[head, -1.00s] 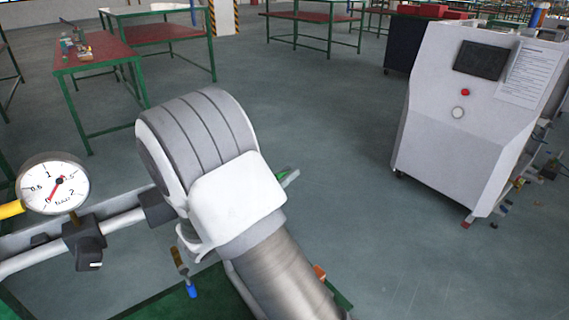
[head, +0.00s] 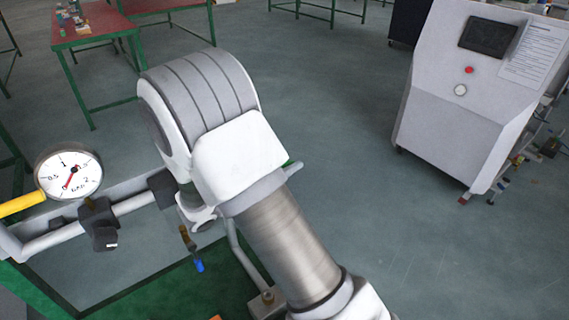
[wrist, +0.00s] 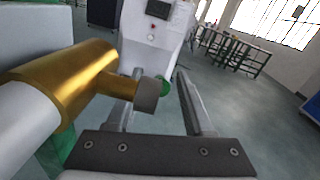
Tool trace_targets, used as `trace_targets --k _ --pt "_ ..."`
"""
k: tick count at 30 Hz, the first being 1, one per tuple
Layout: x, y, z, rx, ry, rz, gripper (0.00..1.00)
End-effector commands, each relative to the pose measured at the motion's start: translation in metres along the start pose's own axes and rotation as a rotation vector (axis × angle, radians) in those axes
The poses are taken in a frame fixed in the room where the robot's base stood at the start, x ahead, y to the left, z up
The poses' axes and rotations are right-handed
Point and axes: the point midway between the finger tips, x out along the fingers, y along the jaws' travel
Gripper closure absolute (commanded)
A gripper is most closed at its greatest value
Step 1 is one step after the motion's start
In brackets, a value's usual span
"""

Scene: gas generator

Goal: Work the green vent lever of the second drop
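In the wrist view, my gripper (wrist: 157,80) is open, its two fingers apart. The brass fitting fills the left of that view and partly covers the left finger. My gripper is hidden behind my arm there.
A blue-tipped lever (head: 199,265) hangs below my arm. A grey cabinet (head: 455,115) stands at the right, with open floor before it.

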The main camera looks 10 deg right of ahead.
Motion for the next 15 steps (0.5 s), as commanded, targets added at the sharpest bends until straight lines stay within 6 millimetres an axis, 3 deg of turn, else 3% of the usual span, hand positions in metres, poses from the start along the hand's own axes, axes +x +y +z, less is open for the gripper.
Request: trace_targets --k 8,15 --pt "-0.001 0.0 0.0 0.0 -0.001 0.001 0.48" --pt "-0.033 0.001 0.001 -0.001 -0.001 0.005 0.48"
